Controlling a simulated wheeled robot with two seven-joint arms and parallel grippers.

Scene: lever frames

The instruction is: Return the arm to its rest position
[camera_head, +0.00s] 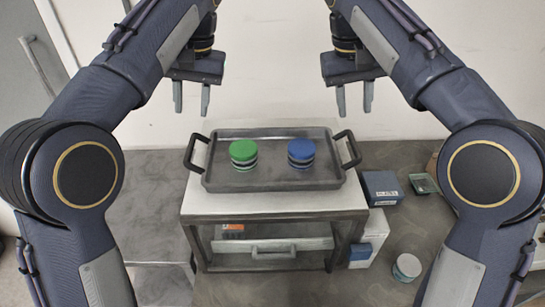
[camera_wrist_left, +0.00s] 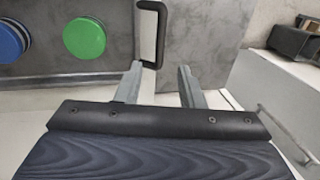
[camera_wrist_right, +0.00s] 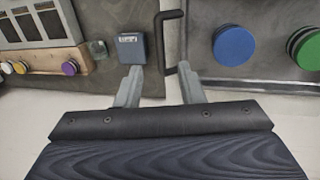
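My left gripper (camera_head: 191,98) hangs above and behind the tray's left side, fingers apart and empty. My right gripper (camera_head: 354,98) hangs above and behind the tray's right side, fingers apart and empty. Both arms are raised in a near mirror-image pose. In the left wrist view the left gripper (camera_wrist_left: 158,85) has a tray handle beyond its open fingers. In the right wrist view the right gripper (camera_wrist_right: 160,88) also shows open, with the other handle just beyond its fingertips.
A dark tray (camera_head: 275,185) with two black handles sits on a small white-topped table (camera_head: 275,206). It holds a green-topped stack (camera_head: 243,154) and a blue-topped stack (camera_head: 301,152). A blue box (camera_head: 382,186) and a round white-lidded container (camera_head: 407,267) stand to the right.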

